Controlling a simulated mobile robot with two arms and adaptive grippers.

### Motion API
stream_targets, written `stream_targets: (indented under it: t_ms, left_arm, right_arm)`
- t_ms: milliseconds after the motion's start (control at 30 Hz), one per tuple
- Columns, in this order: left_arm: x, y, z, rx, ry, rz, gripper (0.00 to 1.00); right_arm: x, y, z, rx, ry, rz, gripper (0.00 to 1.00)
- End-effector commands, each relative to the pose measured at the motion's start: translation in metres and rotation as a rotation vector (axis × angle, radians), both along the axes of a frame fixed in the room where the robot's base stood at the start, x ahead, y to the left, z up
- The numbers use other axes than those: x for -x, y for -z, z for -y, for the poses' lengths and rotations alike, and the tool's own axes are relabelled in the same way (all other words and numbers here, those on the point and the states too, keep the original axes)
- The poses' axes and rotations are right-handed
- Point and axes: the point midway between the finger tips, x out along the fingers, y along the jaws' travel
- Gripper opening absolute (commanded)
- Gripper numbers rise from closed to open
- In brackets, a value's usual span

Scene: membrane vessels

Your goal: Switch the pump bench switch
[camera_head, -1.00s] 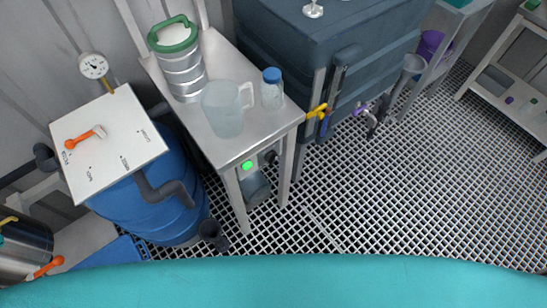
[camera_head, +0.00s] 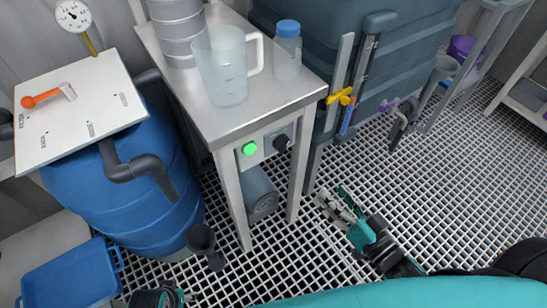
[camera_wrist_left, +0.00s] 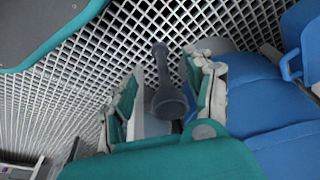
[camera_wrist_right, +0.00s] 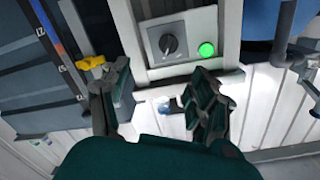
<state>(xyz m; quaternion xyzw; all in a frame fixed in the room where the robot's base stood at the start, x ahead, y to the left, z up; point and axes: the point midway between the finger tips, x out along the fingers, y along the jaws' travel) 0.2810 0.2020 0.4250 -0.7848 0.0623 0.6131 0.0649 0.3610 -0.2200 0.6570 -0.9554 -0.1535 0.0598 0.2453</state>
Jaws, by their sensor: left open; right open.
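The pump bench switch is a black rotary knob (camera_head: 281,142) on a grey plate at the front of the metal bench (camera_head: 215,125), right of a lit green button (camera_head: 250,148). The right wrist view shows the knob (camera_wrist_right: 169,45) upside down, with the green button (camera_wrist_right: 206,50) to its right. My right gripper (camera_head: 336,203) is open and empty, below and to the right of the knob and apart from it. Its open fingers (camera_wrist_right: 162,88) point toward the panel. My left gripper (camera_head: 160,298) is low by the blue drum, open, with nothing between its fingers (camera_wrist_left: 165,92).
A jug (camera_head: 226,70) and a blue-capped bottle (camera_head: 287,52) stand on the bench. A blue tank (camera_head: 420,60) with a yellow valve handle (camera_head: 340,97) is close on the right. The blue drum (camera_head: 130,205) with black pipes is on the left. Grating floor is free in front.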

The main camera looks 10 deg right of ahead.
Motion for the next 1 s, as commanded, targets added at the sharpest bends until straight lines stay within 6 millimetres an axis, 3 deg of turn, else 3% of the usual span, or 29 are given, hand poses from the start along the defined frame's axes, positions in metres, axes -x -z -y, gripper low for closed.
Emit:
stream_targets:
  t_ms: [100, 267, 800, 1000]
  left_arm:
    - [-0.001, -0.004, 0.0, 0.0, -0.001, 0.005, 0.54]
    - [-0.002, -0.011, 0.0, 0.001, -0.001, 0.009, 0.54]
    - [-0.005, -0.043, 0.0, 0.002, -0.004, 0.028, 0.54]
    - [-0.006, -0.053, 0.0, 0.003, -0.005, 0.034, 0.54]
  right_arm:
    - [0.0, -0.013, -0.006, -0.027, -0.02, 0.032, 0.63]
    - [-0.017, -0.017, -0.012, -0.028, -0.021, 0.038, 0.63]
    - [-0.125, -0.016, -0.051, -0.026, -0.02, 0.037, 0.63]
    - [-0.152, -0.015, -0.061, -0.026, -0.019, 0.034, 0.63]
